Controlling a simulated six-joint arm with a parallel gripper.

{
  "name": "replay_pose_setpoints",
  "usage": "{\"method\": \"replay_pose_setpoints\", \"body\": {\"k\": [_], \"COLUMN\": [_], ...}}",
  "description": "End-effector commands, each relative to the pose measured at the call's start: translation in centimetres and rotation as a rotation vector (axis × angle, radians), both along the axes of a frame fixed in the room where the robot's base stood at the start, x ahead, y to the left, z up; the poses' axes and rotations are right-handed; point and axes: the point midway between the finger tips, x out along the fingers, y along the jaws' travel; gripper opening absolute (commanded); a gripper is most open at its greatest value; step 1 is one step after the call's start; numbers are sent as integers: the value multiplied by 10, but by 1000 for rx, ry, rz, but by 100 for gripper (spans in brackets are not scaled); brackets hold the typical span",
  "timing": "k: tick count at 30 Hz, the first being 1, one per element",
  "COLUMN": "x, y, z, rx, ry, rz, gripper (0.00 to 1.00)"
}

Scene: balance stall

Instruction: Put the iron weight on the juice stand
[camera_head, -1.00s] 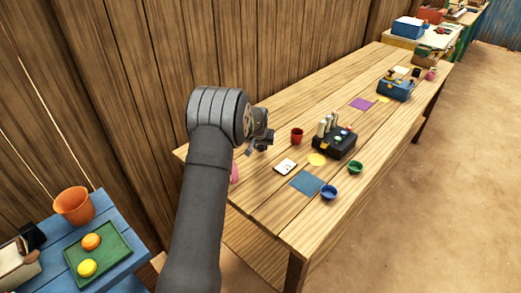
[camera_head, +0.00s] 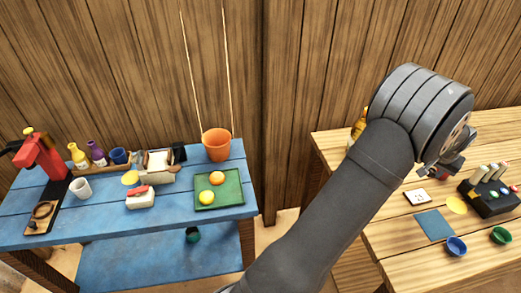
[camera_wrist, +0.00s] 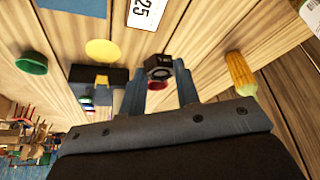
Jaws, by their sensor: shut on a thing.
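My gripper (camera_head: 440,168) hangs above the wooden table, mostly behind my own arm in the head view. In the wrist view my gripper (camera_wrist: 166,88) is shut on a small dark block with pale marking, the iron weight (camera_wrist: 158,67). The weight is too small and hidden to make out clearly in the head view. The blue table (camera_head: 100,232) at the left, with a red press (camera_head: 38,155), bottles and fruit, looks like the juice stand. It stands well to the left of my gripper.
The blue top holds a green tray (camera_head: 233,188) with orange and yellow fruit, an orange bucket (camera_head: 217,146), a white mug (camera_head: 80,189) and a wooden box. A gap separates the two tables. Bowls, a blue mat (camera_head: 434,225) and a black box (camera_head: 490,200) occupy the wooden table.

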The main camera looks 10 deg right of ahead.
Motion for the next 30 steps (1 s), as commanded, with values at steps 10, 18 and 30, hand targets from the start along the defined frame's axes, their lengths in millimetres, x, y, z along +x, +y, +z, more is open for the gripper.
{"method": "replay_pose_setpoints", "body": {"k": [10,18,30], "x": [1,8,100], "y": [-1,4,63], "z": [79,124,123], "rx": [-7,-1,-1], "ry": [-2,0,-1], "rz": [1,11,145], "gripper": [5,5,5]}}
